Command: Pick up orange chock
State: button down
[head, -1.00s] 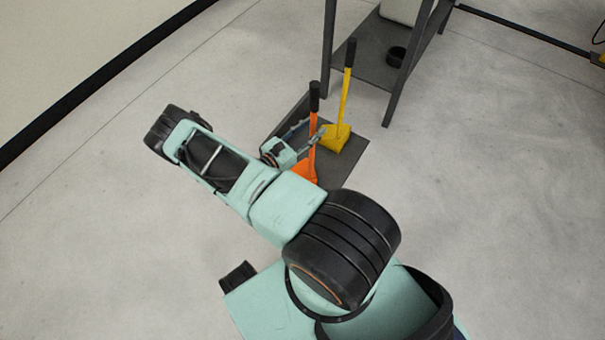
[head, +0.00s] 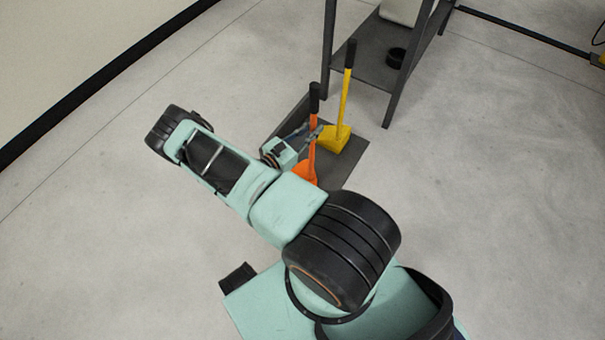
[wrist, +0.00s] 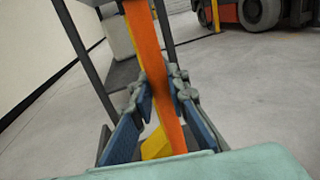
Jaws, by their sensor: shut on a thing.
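The orange chock (head: 303,172) stands upright on a dark tray (head: 346,165) on the floor, with a black grip at the top of its long orange handle. My gripper (head: 314,133) is at the handle, below the black grip. In the wrist view the orange handle (wrist: 151,62) runs down between the two blue-padded fingers of my gripper (wrist: 160,95), which are shut on it. The chock's base is partly hidden behind my arm in the head view. A yellow chock (head: 336,138) with a similar handle stands just to the right; its base also shows in the wrist view (wrist: 157,145).
A dark metal shelf (head: 375,60) stands right behind the tray, with a black round item (head: 396,57) on its lower board. A pale wall (head: 70,60) is at the left. A forklift (wrist: 255,14) shows far off. The floor on the right is clear.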

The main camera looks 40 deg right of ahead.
jog(key=shift+w+r, duration=0.1)
jog(key=shift+r, duration=0.2)
